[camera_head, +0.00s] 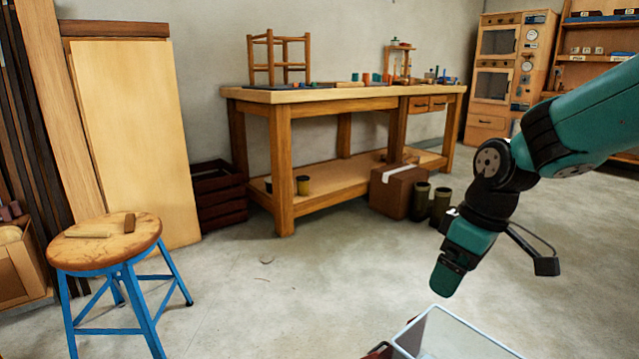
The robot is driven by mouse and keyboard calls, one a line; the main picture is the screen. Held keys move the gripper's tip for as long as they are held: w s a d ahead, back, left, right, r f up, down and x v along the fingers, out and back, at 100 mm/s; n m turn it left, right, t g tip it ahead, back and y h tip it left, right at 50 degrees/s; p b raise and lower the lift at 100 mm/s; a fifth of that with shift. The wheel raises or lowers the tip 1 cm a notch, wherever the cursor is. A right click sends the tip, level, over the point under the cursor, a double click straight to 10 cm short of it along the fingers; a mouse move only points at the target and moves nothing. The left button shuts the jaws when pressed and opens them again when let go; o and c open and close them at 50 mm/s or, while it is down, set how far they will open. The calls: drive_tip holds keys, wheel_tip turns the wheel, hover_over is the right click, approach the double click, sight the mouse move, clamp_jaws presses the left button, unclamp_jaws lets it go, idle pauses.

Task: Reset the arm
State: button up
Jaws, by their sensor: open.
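My arm reaches in from the right edge, bent at a black joint, in the head view. My gripper (447,279) hangs at its end, pointing down and a little left. It is open, with nothing seen in it. It is in the air above and beside a clear-walled bin (455,335) at the bottom edge, whose lower part is cut off by the frame.
A blue-legged stool (130,245) with small wooden pieces on it stands at the left. A long workbench (285,160) stands at the back, with a brown box (393,195) by its right legs.

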drive_tip(key=s+a+r+m+y+p, duration=0.1)
drive_tip(key=s+a+r, duration=0.15)
drive_tip(key=s, duration=0.45)
drive_tip(key=s+a+r+p, duration=0.1)
drive_tip(key=s+a+r, duration=0.15)
drive_tip(key=s, duration=0.55)
drive_tip(key=s+a+r+m+y+p, duration=0.1)
drive_tip(key=s+a+r, duration=0.15)
drive_tip(key=s, duration=0.45)
wheel_tip(320, 180, up, 37)
drive_tip(key=p, duration=3.7)
drive_tip(key=shift+w+d+g, duration=0.3)
drive_tip(key=shift+w+d, duration=0.1)
drive_tip(key=shift+c, duration=0.3)
